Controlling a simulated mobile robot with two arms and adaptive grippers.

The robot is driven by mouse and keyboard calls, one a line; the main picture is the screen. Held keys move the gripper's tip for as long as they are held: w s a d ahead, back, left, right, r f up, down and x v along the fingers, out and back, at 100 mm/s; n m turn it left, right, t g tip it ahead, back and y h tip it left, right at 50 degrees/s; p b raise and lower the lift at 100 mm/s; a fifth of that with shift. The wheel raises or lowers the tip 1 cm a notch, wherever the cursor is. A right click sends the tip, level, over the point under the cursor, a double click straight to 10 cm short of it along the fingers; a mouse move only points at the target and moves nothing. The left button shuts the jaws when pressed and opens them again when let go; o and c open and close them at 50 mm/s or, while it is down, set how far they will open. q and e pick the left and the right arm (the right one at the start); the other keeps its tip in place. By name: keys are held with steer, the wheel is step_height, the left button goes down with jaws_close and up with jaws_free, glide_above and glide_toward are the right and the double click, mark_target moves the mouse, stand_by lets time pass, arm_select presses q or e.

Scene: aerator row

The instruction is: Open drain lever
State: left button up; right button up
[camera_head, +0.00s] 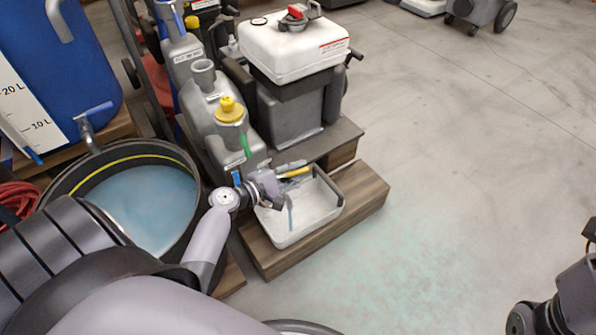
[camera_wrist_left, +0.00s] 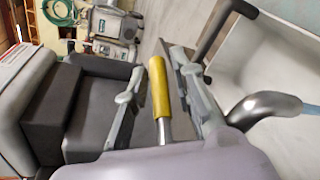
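The yellow drain lever (camera_head: 296,173) sticks out over a white tray at the foot of the grey machine. In the left wrist view the lever's yellow sleeve (camera_wrist_left: 160,88) ends in a metal stem, whose base is hidden behind my gripper body. My left gripper (camera_head: 288,178) is open, with one finger on each side of the lever. In the left wrist view gaps show between the sleeve and both fingers (camera_wrist_left: 163,97). A curved metal spout (camera_wrist_left: 262,106) with a blue end is beside the right finger. Part of my right arm shows at the lower right; its gripper cannot be made out.
The white tray (camera_head: 335,206) stands on a wooden platform (camera_head: 367,190). A round tub of blue liquid (camera_head: 150,205) is left of my left forearm. A grey tank with a yellow cap (camera_head: 230,108) and a white-topped machine (camera_head: 293,50) stand behind. The floor to the right is clear, with a pale greenish patch (camera_head: 375,260).

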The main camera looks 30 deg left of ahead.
arm_select(q)
steer(key=shift+o, duration=0.8)
step_height(320, 180, up, 10)
steer(key=shift+r, duration=0.1)
stand_by(0.3)
